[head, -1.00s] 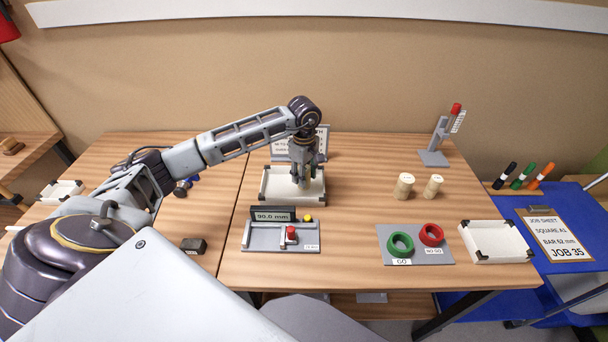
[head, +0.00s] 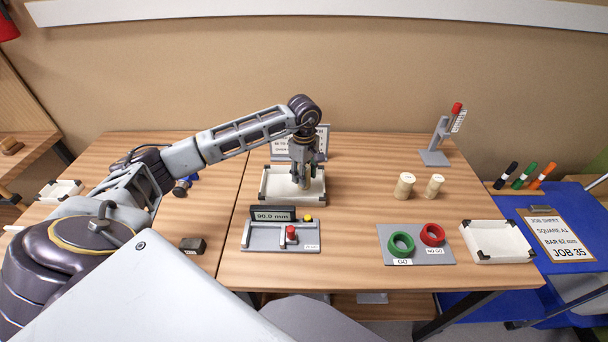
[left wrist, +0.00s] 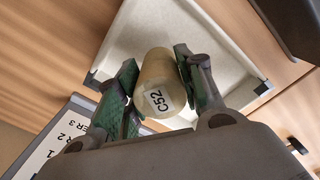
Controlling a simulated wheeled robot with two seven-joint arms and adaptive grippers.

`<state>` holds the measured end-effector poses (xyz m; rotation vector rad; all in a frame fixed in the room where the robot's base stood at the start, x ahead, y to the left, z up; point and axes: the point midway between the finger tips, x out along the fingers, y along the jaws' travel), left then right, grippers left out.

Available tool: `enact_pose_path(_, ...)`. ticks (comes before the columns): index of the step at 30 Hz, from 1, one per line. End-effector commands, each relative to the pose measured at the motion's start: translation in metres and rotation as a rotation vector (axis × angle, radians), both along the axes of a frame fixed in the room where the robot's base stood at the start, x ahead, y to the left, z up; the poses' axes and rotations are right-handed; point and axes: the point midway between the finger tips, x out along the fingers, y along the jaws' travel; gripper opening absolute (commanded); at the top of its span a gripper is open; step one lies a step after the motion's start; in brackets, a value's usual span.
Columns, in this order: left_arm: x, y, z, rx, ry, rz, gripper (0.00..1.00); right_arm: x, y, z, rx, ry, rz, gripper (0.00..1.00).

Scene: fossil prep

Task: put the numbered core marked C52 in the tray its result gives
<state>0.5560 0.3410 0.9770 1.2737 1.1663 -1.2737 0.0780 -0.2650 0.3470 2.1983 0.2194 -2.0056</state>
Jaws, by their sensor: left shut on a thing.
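The core marked C52 (left wrist: 158,88) is a pale beige cylinder, its label facing the left wrist camera. My left gripper (left wrist: 158,82) has a finger on each side of it and is shut on it. In the head view my left gripper (head: 303,175) points down over the white tray (head: 278,195) at the back, and the fingers hide most of the core. Whether the core touches the tray floor cannot be told. In the left wrist view this tray (left wrist: 215,30) lies beneath the core. A second white tray (head: 497,256) stands empty at the right. My right gripper is not in view.
A gauge (head: 270,236) reading 90.0 mm stands in front of the back tray. Two other cores (head: 404,186) stand to the right. Green and red rings lie on a grey plate (head: 418,258). A sign stands behind the arm. The table between is clear.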

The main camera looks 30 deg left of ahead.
Motion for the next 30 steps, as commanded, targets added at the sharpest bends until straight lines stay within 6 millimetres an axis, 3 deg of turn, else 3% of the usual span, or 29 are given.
enact_pose_path(30,0.0002,0.0,-0.0084,0.0,-0.001,0.0,0.0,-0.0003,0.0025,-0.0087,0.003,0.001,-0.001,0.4)
